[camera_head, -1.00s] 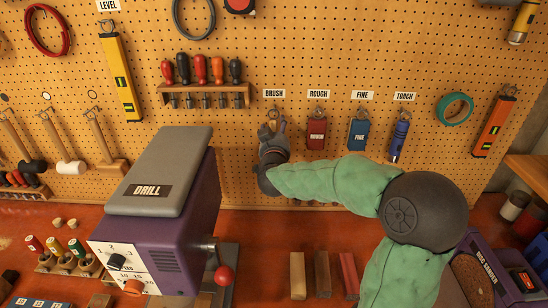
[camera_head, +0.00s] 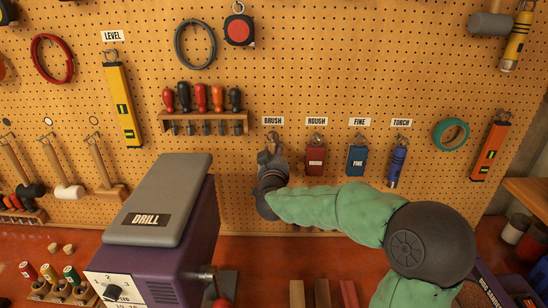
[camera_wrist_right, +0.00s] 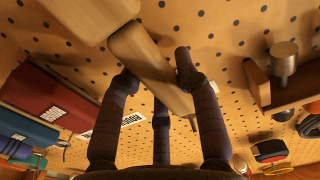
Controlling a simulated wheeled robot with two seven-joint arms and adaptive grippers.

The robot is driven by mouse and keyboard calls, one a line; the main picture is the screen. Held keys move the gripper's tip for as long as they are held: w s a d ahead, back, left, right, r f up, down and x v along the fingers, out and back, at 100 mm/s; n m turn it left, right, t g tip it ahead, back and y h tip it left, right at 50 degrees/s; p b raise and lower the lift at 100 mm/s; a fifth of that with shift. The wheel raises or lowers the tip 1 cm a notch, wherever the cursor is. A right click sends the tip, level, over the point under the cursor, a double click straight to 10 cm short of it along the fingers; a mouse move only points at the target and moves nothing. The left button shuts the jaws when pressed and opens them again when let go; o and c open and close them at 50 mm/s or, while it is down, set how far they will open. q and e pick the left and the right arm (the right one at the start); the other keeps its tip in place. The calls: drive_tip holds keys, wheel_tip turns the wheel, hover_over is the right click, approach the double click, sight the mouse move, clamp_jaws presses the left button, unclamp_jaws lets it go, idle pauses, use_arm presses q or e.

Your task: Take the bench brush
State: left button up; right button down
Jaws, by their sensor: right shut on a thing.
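The bench brush has a pale wooden handle (camera_wrist_right: 150,65) and a wider wooden block (camera_wrist_right: 92,14) in the right wrist view. In the head view only a small tan bit of the brush (camera_head: 270,139) shows under the BRUSH label (camera_head: 273,121), at its hook on the pegboard. My right gripper (camera_head: 272,158) covers the rest. Its dark fingers (camera_wrist_right: 157,80) are shut around the handle in the wrist view. The bristles are hidden. My left gripper is not in view.
A red block (camera_head: 316,161), a blue block (camera_head: 356,160) and a torch (camera_head: 397,165) hang to the right of the brush. A screwdriver rack (camera_head: 205,118) is at the upper left. The purple drill (camera_head: 160,215) stands in front at the left.

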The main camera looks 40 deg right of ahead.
drive_tip(key=p+v, duration=0.2)
drive_tip(key=v, duration=1.5)
drive_tip(key=shift+s+a, duration=0.25)
drive_tip(key=shift+s, duration=0.05)
drive_tip(key=shift+f, duration=0.1)
drive_tip(key=c, duration=1.8)
unclamp_jaws()
drive_tip(key=shift+c, duration=0.2)
clamp_jaws()
